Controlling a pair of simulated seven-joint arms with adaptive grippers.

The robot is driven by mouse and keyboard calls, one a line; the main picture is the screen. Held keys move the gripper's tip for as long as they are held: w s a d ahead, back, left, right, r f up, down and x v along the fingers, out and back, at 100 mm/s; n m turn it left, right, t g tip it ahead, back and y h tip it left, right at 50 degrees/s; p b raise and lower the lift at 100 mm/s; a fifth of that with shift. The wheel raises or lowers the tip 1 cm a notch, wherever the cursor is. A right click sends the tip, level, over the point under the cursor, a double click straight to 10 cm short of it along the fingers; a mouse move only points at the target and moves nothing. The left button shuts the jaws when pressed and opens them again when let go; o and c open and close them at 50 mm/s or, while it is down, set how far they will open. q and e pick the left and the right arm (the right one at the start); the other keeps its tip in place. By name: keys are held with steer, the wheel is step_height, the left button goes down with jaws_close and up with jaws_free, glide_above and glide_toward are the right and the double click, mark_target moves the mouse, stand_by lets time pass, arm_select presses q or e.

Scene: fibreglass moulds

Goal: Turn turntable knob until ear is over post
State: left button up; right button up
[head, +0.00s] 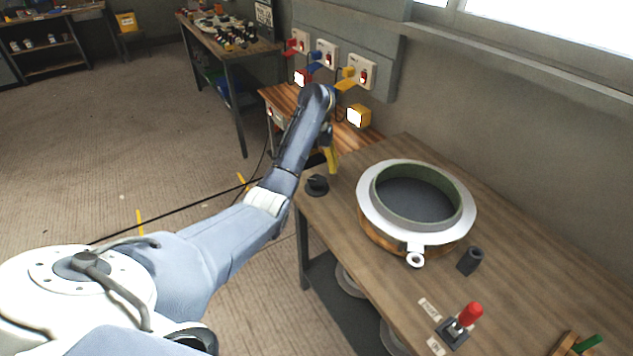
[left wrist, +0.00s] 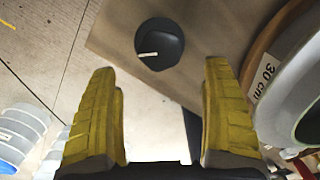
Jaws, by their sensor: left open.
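The turntable knob (head: 317,185) is a round black dial near the table's left corner. In the left wrist view the knob (left wrist: 165,52) shows a white pointer line aimed left. The round turntable (head: 375,236) has a wooden rim and bears a white flanged mould (head: 372,203) with a green inner ring. The mould's ear (head: 415,260), a white eyelet, sticks out at the front. The dark post (head: 470,261) stands to the right of the ear, apart from it. My left gripper (head: 332,160) is above the knob; its yellow fingers (left wrist: 160,68) are apart and empty. My right gripper is out of view.
A red-handled switch (head: 461,325) with paper labels is at the table's front, and a green-handled item (head: 585,345) is to its right. The table between turntable and back wall is clear.

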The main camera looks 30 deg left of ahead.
mark_target(317, 181)
arm_select(q)
steer(key=shift+f, duration=3.65)
steer(key=shift+c, duration=0.5)
steer(key=c, duration=1.1)
